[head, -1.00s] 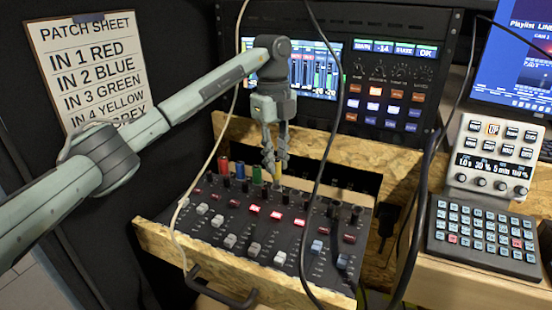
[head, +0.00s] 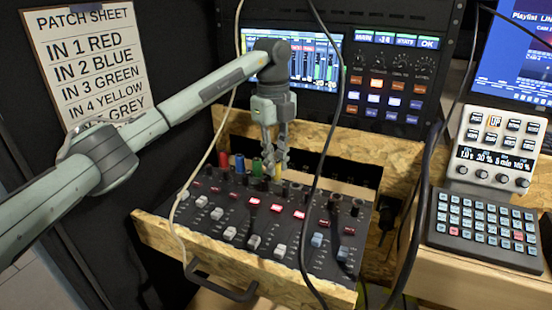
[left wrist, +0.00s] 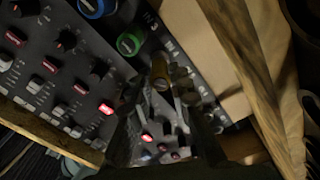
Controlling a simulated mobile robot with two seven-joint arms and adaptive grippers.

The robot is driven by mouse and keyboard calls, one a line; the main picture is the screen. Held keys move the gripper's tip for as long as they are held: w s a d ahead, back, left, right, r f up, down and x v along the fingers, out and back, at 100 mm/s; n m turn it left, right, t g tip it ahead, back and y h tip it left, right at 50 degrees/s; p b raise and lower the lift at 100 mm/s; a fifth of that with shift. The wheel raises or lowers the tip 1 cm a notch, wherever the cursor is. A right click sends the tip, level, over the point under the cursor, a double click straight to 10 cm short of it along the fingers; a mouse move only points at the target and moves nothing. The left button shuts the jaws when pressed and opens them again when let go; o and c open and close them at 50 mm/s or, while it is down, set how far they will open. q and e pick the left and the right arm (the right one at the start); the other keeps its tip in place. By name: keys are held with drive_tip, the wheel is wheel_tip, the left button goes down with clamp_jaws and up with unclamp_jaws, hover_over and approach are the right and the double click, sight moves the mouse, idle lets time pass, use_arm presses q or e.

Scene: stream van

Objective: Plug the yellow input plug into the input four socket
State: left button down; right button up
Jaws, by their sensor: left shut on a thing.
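The yellow input plug (head: 278,174) is between the fingertips of my left gripper (head: 274,167), at the back edge of the mixer (head: 225,217). It also shows in the left wrist view (left wrist: 160,72), with my left gripper (left wrist: 168,92) shut on it. The plug is upright, just right of the green plug (head: 257,167), in line with the fourth place of the row. The input four socket is hidden under the plug and fingers. I cannot tell whether the plug's tip is in it. My right gripper is not in view.
The red plug (head: 224,160), blue plug (head: 240,163) and green plug stand in the row to the left. A black cable (head: 325,165) and a pale cable (head: 213,150) hang in front of the mixer. A patch sheet (head: 88,65) lists IN 4 as yellow.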

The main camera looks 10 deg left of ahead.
use_arm(q)
drive_tip(key=shift+f, duration=0.25)
drive_tip(key=c, duration=1.3)
unclamp_jaws()
drive_tip(key=shift+w+a+r, duration=0.1)
drive_tip(key=shift+r, duration=1.8)
drive_tip(key=shift+w+a+r, duration=0.1)
drive_tip(key=shift+r, duration=1.75)
